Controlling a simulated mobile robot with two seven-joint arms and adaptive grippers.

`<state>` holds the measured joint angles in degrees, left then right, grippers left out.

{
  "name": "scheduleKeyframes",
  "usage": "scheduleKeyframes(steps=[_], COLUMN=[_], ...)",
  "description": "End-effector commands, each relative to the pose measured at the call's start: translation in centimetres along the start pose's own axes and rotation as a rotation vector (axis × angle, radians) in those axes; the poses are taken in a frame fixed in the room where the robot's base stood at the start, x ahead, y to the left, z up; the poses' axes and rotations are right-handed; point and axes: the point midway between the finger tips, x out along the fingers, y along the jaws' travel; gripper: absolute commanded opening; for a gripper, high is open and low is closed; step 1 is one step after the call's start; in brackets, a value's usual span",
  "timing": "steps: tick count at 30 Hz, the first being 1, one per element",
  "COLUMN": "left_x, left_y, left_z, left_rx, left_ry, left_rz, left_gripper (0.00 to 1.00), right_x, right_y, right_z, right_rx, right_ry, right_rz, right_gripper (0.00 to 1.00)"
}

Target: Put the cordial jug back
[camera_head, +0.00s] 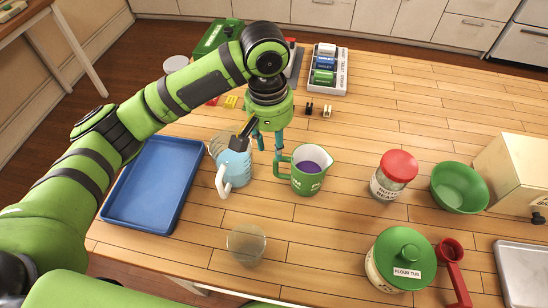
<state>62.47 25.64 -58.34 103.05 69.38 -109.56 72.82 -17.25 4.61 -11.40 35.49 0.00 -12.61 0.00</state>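A green jug (309,180) with a pale rim and purple liquid inside stands upright on the wooden table, its handle on the left; I take it as the cordial jug. My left gripper (269,143) points down just behind and left of that handle. Its two teal fingers are apart, with nothing visible between them. I cannot tell whether a finger touches the handle. A light blue jug (236,167) with a white handle stands close on the left, partly hidden behind a dark and yellow piece near the gripper. My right gripper is not in view.
A blue tray (117,203) lies left. A red-lidded jar (393,175), green bowl (459,188) and flour tub (394,262) stand right. The table's back right is clear.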

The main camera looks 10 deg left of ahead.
Motion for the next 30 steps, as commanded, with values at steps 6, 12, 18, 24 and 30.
scheduleKeyframes(steps=[6,12,18,24,30], left_x=[-2.5,-2.9,-2.9,-2.9,-2.9], left_y=[0.1,0.0,0.0,0.0,0.0], left_z=[0.0,0.1,0.0,0.0,0.0], left_rx=[0.001,0.001,0.001,0.001,0.001], left_ry=[0.001,-0.001,-0.001,-0.001,-0.001], left_rz=[0.001,0.0,0.0,0.0,0.0], left_gripper=[0.37,0.37,0.37,0.37,0.37], right_x=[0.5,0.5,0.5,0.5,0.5], right_y=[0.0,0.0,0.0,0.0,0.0], right_z=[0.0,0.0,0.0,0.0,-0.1], right_rx=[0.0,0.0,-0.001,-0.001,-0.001], right_ry=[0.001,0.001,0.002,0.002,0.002], right_rz=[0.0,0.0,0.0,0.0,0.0], right_gripper=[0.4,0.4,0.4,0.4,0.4])
